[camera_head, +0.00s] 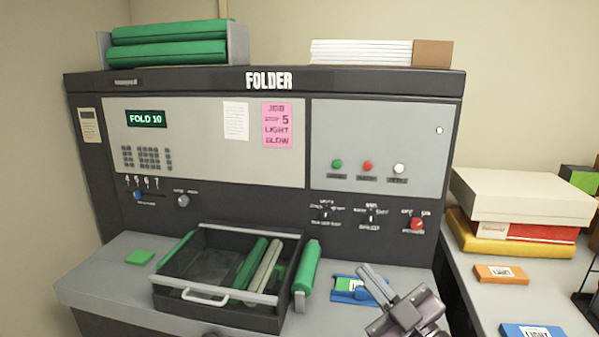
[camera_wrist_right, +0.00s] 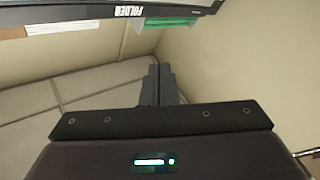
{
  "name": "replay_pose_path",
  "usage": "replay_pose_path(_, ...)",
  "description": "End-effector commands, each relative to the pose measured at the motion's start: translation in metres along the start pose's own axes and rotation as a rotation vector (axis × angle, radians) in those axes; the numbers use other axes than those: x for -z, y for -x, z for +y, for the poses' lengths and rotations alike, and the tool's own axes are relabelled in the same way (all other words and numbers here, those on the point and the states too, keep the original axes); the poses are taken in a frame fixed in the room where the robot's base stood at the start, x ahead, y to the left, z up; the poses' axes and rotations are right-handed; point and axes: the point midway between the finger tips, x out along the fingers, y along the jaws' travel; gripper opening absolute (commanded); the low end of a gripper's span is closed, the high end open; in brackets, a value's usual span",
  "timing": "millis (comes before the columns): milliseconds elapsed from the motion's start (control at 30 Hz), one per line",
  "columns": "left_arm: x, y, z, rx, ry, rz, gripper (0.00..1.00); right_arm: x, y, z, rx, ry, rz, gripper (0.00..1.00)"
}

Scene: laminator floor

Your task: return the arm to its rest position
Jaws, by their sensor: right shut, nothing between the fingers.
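My right gripper (camera_head: 371,275) is in the lower right of the head view, raised in front of the folder machine (camera_head: 210,200), its fingers pointing up and left. In the right wrist view its two dark fingers (camera_wrist_right: 159,72) lie together, shut with nothing between them. Behind them are a bare wall and, upside down along the top, the folder's upper edge (camera_wrist_right: 160,14). In the head view the gripper partly covers a blue tray (camera_head: 345,296) with a green-and-white item. My left gripper is in neither view.
A dark open drawer bin (camera_head: 205,265) holds green and pale rollers on the grey ledge (camera_head: 90,285). On the right table are stacked boxes (camera_head: 520,195), an orange card (camera_head: 500,274) and a blue card (camera_head: 531,331).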

Motion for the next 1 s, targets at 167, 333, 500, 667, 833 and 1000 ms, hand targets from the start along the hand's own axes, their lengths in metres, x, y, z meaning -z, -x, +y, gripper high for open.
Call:
replay_pose_path(167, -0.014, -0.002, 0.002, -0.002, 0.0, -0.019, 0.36, -0.031, 0.001, 0.001, -0.014, -0.016, -0.056, 0.0)
replay_pose_path(333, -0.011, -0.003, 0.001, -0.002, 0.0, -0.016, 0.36, -0.066, 0.004, 0.001, -0.028, -0.033, -0.119, 0.0)
replay_pose_path(500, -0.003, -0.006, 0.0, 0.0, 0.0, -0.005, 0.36, -0.116, 0.013, -0.001, -0.046, -0.059, -0.211, 0.0)
replay_pose_path(667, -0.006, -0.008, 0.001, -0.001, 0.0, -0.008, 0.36, -0.18, 0.03, -0.008, -0.066, -0.094, -0.331, 0.0)
replay_pose_path(833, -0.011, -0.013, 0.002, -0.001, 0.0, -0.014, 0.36, -0.281, 0.073, -0.03, -0.088, -0.154, -0.531, 0.0)
replay_pose_path(1000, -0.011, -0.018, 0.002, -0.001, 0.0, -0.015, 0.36, -0.383, 0.144, -0.071, -0.099, -0.224, -0.765, 0.0)
